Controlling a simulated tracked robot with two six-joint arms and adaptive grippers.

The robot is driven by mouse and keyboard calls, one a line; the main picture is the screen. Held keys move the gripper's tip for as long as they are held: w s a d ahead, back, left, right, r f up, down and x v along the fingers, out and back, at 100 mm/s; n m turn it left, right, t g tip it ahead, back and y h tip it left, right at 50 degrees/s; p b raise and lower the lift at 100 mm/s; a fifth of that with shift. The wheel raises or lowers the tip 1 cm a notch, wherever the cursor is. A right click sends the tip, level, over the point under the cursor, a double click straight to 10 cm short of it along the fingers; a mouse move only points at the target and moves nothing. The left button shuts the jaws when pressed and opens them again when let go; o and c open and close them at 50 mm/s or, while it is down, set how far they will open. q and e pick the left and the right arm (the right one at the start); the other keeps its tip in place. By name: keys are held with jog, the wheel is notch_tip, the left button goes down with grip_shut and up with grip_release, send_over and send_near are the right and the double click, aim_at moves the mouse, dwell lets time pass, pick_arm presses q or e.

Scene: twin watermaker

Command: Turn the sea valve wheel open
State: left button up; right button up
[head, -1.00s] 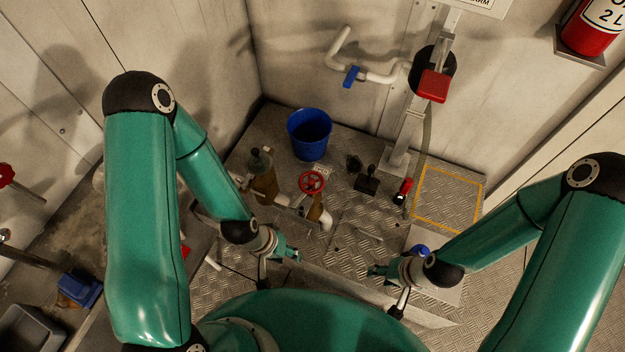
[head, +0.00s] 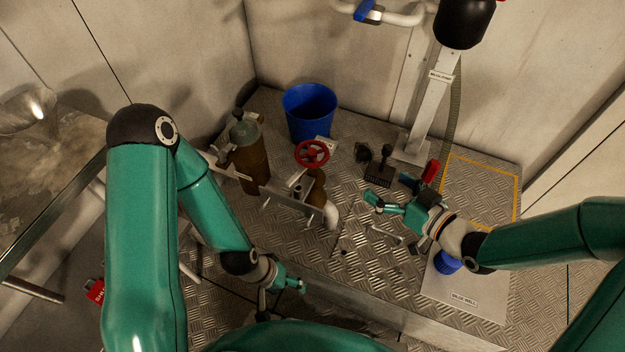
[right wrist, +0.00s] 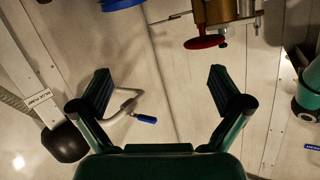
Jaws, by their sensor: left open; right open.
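The sea valve wheel (head: 312,153) is a small red handwheel on a brass and white pipe (head: 329,212) on the raised floor plate. In the right wrist view the red wheel (right wrist: 205,42) shows edge-on at the top, beyond the fingers. My right gripper (head: 369,203) is open and empty, to the right of the wheel and nearer to me, apart from it. Its two spread fingers (right wrist: 160,90) fill the sides of the wrist view. My left gripper (head: 301,286) is open and empty, low and nearer to me, well away from the wheel.
A blue bucket (head: 310,113) stands behind the wheel. A brown cylinder (head: 246,150) is left of it. A black device (head: 378,172) and a red-handled tool (head: 431,172) lie to the right. A grey post (head: 424,110) rises at the back. A blue cup-like thing (head: 447,263) sits by my right arm.

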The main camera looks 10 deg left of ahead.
aim_at(316, 158)
jog(key=w+a+n+y+b, duration=0.1)
jog(key=a+b, duration=0.2)
jog(key=a, duration=0.2)
jog(key=w+a+n+g+y+b, duration=0.1)
jog(key=a+n+y+b, duration=0.1)
jog(key=a, duration=0.4)
jog(key=w+a+n+y+b, duration=0.1)
jog(key=w+a+n+b, duration=0.1)
jog(key=a+b, duration=0.3)
jog(key=shift+w+a+g+y, duration=0.1)
jog(key=shift+a+g+y, duration=0.05)
jog(key=shift+g+y, duration=0.25)
pick_arm(q)
notch_tip(316, 158, down, 13)
pick_arm(e)
jog(key=shift+w+a, duration=0.3)
jog(key=shift+a, duration=0.3)
pick_arm(q)
jog(key=shift+f, duration=0.1)
pick_arm(e)
jog(key=shift+c, duration=0.2)
